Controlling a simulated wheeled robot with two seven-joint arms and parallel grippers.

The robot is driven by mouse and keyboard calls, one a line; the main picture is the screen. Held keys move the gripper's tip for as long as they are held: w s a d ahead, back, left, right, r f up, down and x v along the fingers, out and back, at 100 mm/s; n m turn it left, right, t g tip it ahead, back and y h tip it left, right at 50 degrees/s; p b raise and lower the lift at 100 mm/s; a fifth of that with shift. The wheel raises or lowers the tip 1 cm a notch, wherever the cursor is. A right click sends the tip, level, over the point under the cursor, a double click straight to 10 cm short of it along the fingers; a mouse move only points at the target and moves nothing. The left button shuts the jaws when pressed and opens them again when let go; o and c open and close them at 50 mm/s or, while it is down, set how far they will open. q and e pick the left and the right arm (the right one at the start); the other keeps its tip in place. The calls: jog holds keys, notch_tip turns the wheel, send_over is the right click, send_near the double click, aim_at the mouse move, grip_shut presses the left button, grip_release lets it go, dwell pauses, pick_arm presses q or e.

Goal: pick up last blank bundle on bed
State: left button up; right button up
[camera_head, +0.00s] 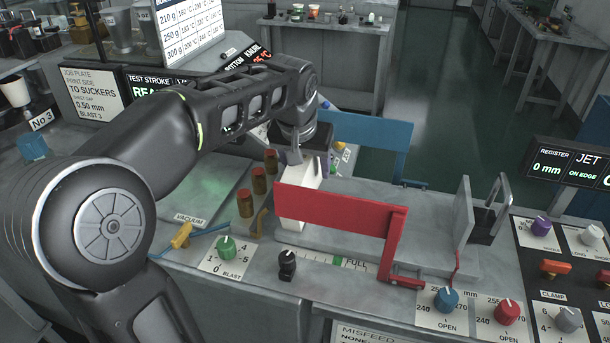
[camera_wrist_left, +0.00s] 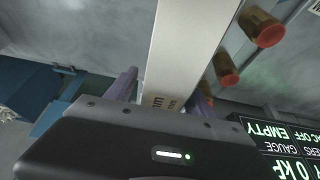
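A white blank bundle (camera_head: 297,200) stands at the left end of the grey bed (camera_head: 425,212), partly hidden behind the red side guide (camera_head: 340,212). My left gripper (camera_head: 300,155) is over the top of this bundle. In the left wrist view the white bundle (camera_wrist_left: 185,55) runs between the two purple fingertips of my left gripper (camera_wrist_left: 165,92), one on each side. I cannot tell whether the fingers press on it or stand slightly apart from it. The rest of the bed is bare. My right gripper is not in view.
A blue side guide (camera_head: 365,130) lines the bed's far side. A grey upright plate (camera_head: 462,212) stands at its right end. Several brown cylinders with red tops (camera_head: 259,180) stand left of the bundle. Knobs (camera_head: 446,300) line the front panel.

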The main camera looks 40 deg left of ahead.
pick_arm(q)
grip_shut()
dwell(0.5)
dwell(0.7)
jog(key=shift+r, duration=0.1)
